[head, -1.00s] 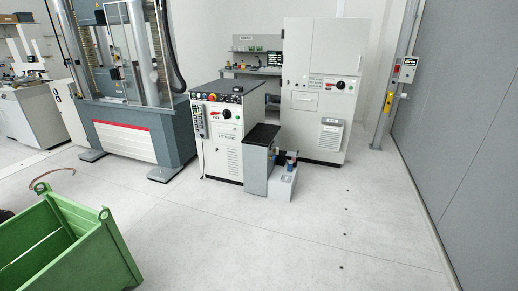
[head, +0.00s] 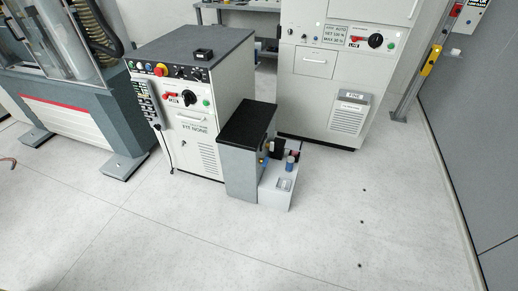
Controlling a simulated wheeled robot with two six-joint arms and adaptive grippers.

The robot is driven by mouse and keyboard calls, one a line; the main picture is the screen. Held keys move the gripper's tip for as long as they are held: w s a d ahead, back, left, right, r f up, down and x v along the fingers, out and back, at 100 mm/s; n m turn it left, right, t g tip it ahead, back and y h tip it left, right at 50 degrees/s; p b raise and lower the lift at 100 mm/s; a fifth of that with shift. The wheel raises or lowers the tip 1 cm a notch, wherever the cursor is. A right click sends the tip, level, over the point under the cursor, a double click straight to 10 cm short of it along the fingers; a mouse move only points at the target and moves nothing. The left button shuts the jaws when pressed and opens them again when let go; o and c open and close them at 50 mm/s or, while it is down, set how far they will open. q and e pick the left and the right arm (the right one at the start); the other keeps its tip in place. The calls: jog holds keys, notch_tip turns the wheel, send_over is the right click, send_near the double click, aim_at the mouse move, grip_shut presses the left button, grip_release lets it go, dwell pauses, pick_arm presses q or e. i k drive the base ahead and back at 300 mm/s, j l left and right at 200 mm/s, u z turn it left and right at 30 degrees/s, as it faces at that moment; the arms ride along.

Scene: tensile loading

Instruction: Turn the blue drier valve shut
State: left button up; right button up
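A low grey unit with a black top (head: 247,123) stands on the floor in the middle of the head view. A small white block (head: 278,185) sits against its right side. A blue-topped cylinder (head: 291,162) stands on the block. A small blue part (head: 265,160) shows at the unit's right side, with a bit of yellow by it. Which blue part is the drier valve, and how it is turned, is too small to tell. Neither of my grippers is in view.
A white control cabinet (head: 200,145) stands left of the unit, and a taller white cabinet (head: 345,85) stands behind it. A testing machine (head: 75,110) is at the left. Open floor (head: 330,230) lies in front and to the right, beside a grey wall (head: 480,130).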

aim_at(264, 161)
jog(key=i+l+u, duration=0.15)
jog(key=u, duration=0.3)
jog(key=i+l+u, duration=0.15)
jog(key=u, duration=0.35)
jog(key=l+u, duration=0.45)
jog(key=i+j, duration=0.05)
jog(key=j, duration=0.05)
